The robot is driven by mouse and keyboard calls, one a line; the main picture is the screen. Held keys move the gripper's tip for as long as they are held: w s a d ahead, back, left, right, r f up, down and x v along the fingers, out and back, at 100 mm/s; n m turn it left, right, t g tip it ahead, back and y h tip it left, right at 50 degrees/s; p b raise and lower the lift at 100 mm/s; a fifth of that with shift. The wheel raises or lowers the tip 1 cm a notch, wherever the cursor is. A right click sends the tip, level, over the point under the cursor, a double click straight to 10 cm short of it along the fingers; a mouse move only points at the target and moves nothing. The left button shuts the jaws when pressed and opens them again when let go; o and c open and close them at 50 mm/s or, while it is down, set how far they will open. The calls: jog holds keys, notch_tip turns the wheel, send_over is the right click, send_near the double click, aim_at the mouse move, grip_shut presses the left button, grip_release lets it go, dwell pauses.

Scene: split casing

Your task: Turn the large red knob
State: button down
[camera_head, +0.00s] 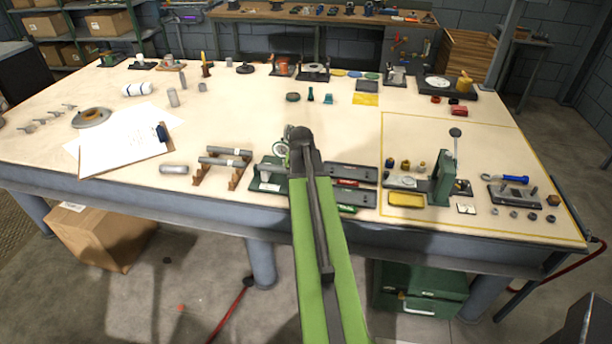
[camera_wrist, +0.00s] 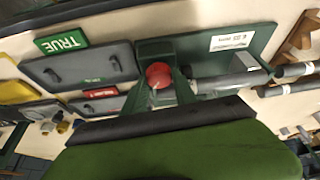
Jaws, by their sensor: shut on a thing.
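The large red knob (camera_wrist: 158,75) shows in the middle of the wrist view, on a dark green fixture (camera_wrist: 225,50) with a white label and a grey cylinder at its side. My gripper (camera_wrist: 161,84) is shut on the knob, with a finger close at each side of it. In the head view the green fixture (camera_head: 266,180) stands near the table's front edge. My arm covers the knob and the gripper tips there.
Grey trays (camera_head: 352,172) lie right of the fixture; the wrist view shows a green TRUE label (camera_wrist: 61,39) beside them. A rack with grey bars (camera_head: 226,164) stands to the left. A green upright press (camera_head: 442,175) stands further right. The table's middle is fairly clear.

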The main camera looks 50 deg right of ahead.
jog(key=c, duration=1.3)
grip_release()
jog(key=shift+w+a, duration=0.1)
jog(key=shift+a, duration=0.1)
jog(key=shift+d, duration=0.1)
jog(key=p+v, duration=1.6)
jog(key=v, duration=0.1)
jog(key=shift+r, duration=0.2)
